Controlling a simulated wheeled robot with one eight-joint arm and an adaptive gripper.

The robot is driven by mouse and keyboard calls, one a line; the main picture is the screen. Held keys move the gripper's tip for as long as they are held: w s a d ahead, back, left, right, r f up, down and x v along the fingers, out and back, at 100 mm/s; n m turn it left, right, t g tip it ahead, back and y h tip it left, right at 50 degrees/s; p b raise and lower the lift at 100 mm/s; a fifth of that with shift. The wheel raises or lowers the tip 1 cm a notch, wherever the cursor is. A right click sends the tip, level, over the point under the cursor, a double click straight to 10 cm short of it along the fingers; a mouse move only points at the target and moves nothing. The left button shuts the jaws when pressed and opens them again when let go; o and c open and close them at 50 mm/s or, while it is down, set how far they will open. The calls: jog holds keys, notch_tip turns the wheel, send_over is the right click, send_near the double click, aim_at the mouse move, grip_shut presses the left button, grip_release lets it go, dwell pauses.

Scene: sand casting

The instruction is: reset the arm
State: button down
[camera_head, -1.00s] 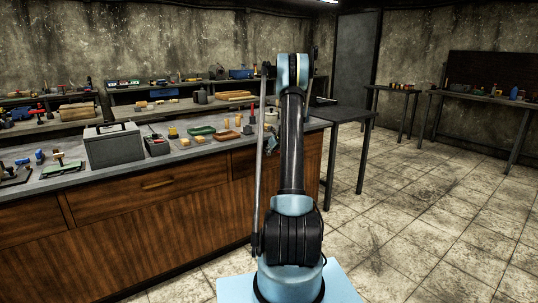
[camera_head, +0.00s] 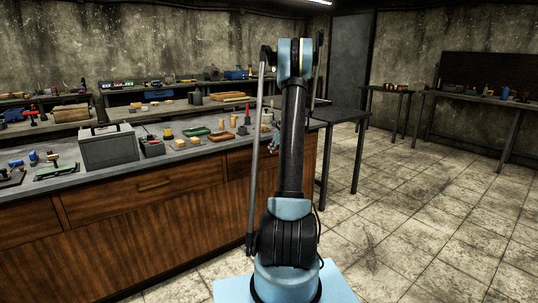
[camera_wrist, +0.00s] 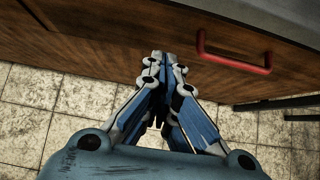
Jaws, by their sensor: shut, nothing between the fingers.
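My gripper (camera_wrist: 160,62) is in the wrist view, its fingers drawn together with nothing between them. It is in front of the wooden cabinet front (camera_wrist: 100,38), which has a red handle (camera_wrist: 235,62) to the right of the fingertips. I cannot tell how far the fingertips are from the wood.
The wooden counter (camera_head: 130,225) runs along the left, with a grey box (camera_head: 108,147), a green tray (camera_head: 196,132) and several small items on top. A dark table (camera_head: 340,114) stands behind my arm. The tiled floor (camera_head: 430,220) at right is clear.

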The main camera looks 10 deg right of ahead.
jog(key=s+a+r+n+g, duration=0.1)
jog(key=s+a+r+n, duration=0.35)
jog(key=s, duration=0.55)
jog(key=s+a+r+n+g+h, duration=0.1)
jog(key=s+a+r+n, duration=0.4)
jog(key=s, duration=0.5)
jog(key=s+a+r+n+g, duration=0.1)
jog(key=s+a+r+n, duration=0.2)
jog(key=s+a+n, duration=0.5)
jog(key=s+f+n+g+h, duration=0.1)
jog(key=s+f+n, duration=0.2)
jog(key=s, duration=0.8)
jog(key=s+f+n+g, duration=0.1)
jog(key=s+f+n, duration=0.3)
jog(key=s, duration=0.8)
jog(key=s+f+n+g+h, duration=0.1)
jog(key=s+f+n, duration=0.3)
jog(key=s+n, duration=0.3)
jog(key=s, duration=0.5)
jog(key=shift+a+f+h, duration=0.2)
jog(key=shift+a+h, duration=0.1)
jog(key=shift+w+f, duration=0.2)
jog(key=shift+w, duration=0.2)
